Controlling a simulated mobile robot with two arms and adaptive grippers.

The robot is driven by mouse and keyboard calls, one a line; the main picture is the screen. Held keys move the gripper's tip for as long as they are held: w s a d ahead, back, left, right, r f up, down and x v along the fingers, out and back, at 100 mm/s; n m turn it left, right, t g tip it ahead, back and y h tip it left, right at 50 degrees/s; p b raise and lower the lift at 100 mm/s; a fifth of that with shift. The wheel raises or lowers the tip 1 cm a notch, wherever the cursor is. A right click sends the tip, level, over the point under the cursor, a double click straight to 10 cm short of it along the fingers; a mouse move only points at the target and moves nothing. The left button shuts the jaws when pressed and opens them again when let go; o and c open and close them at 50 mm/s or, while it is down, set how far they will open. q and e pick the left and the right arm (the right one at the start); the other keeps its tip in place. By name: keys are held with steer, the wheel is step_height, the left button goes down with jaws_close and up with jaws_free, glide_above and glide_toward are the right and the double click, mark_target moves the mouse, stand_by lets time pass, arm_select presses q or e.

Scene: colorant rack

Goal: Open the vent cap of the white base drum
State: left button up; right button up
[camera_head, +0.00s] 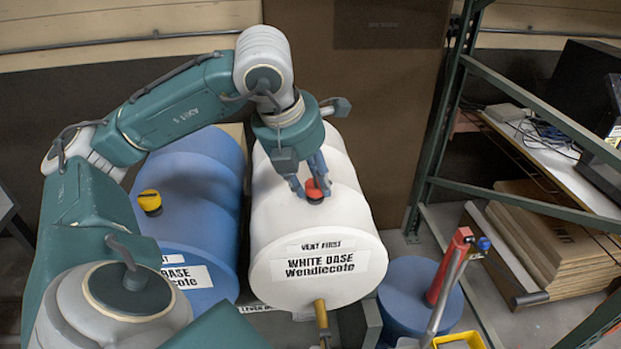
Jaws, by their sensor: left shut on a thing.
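The white base drum (315,232) lies on its side in the middle of the head view. Its front label reads "VENT FIRST" and "WHITE BASE Wendlecote". A red vent cap (315,189) sits on top of the drum, toward its front end. My left arm reaches over from the left, and my left gripper (309,188) points down at the cap. Its fingers are shut on the red cap and partly hide it. The cap looks to be at the drum's surface; I cannot tell whether it has turned. My right gripper is not in view.
A blue drum (197,210) with a yellow cap (150,201) lies to the left. A brass tap (321,318) juts from the white drum's front. At the right are a blue container (407,290), a red cylinder (448,262), a yellow tray (458,341) and a green metal rack (432,130).

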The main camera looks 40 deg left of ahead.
arm_select(q)
steer(key=o, duration=1.1)
steer(key=shift+w+r, duration=0.3)
steer(key=shift+w+d+f, duration=0.1)
steer(key=shift+f, duration=0.05)
steer(key=v, duration=1.2)
